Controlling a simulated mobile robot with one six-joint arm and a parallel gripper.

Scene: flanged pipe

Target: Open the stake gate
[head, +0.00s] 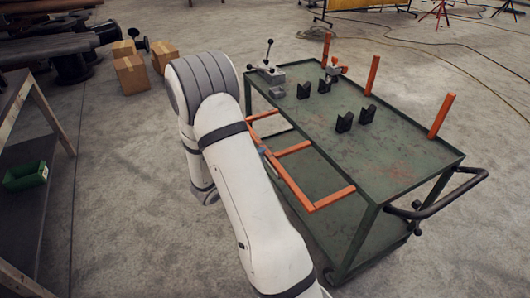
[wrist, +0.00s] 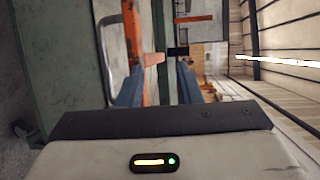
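The stake gate (head: 291,181) is an orange frame at the left long side of the green cart (head: 400,170). Its long bar lies below the cart top, with several short bars running toward the cart's side. In the head view my arm hides most of my gripper; a small blue-grey bit shows beside the long bar. In the wrist view my gripper (wrist: 160,78) has its two blue-grey fingers apart. An orange bar (wrist: 154,59) of the gate shows between and just beyond the fingertips; I cannot tell whether they touch it.
Orange stakes (head: 372,75) stand along the cart's far side. Black V-blocks (head: 344,122) and a grey lever fixture (head: 270,73) sit on the top. A push handle (head: 440,197) is at the right end. Cardboard boxes (head: 131,74) and a dark bench (head: 25,160) stand left.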

